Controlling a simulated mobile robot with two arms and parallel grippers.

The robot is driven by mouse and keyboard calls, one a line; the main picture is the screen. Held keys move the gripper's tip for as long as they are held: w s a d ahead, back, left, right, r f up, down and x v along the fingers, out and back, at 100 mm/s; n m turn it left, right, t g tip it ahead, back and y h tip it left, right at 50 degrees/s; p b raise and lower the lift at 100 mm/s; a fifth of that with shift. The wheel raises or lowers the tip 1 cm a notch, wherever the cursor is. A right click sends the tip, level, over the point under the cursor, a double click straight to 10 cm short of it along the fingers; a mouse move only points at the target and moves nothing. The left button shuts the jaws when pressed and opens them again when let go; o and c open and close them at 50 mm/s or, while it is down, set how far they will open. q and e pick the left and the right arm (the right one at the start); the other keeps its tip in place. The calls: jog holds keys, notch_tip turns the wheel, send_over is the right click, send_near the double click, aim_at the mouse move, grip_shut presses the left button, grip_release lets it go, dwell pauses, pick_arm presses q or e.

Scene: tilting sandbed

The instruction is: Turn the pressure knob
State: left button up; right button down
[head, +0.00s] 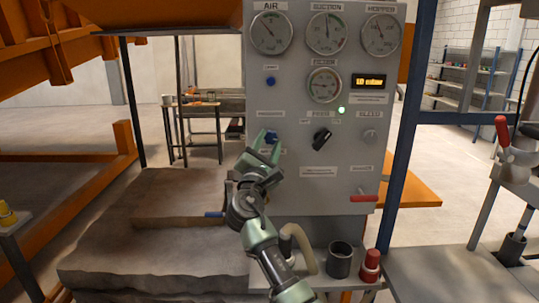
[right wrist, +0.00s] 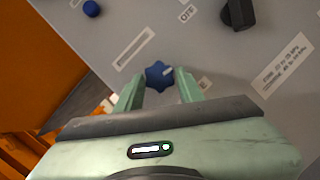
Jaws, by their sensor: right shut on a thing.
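The pressure knob (head: 272,136) is a small blue lobed knob at the left of the grey control panel (head: 300,190), under a label that seems to read PRESSURE. In the right wrist view the knob (right wrist: 158,75) shows between the tips of the two green fingers, with a pale mark on its face. My right gripper (head: 266,142) reaches up to the panel and is shut on the knob, partly covering it in the head view. My left gripper is not in view.
Dials and an amber display (head: 369,81) are above. A red-handled lever (head: 364,198) is lower right. A dark cup (head: 340,260) and a red-capped item (head: 370,266) stand below the panel.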

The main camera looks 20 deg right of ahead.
jog(key=m+g+b, duration=0.1)
jog(key=m, duration=0.1)
jog(key=m+g+h, duration=0.1)
jog(key=m, duration=0.1)
jog(key=shift+a+m+b, duration=0.2)
jog(key=shift+m+b, duration=0.2)
jog(key=m+g, duration=0.1)
jog(key=m, duration=0.1)
jog(key=shift+r+m, duration=0.15)
jog(key=shift+m, duration=0.25)
jog(key=shift+r+m+g, duration=0.1)
jog(key=shift+m+g, duration=0.4)
jog(key=shift+m, duration=0.7)
jog(key=c, duration=0.9)
grip_release()
jog(key=shift+a, duration=0.1)
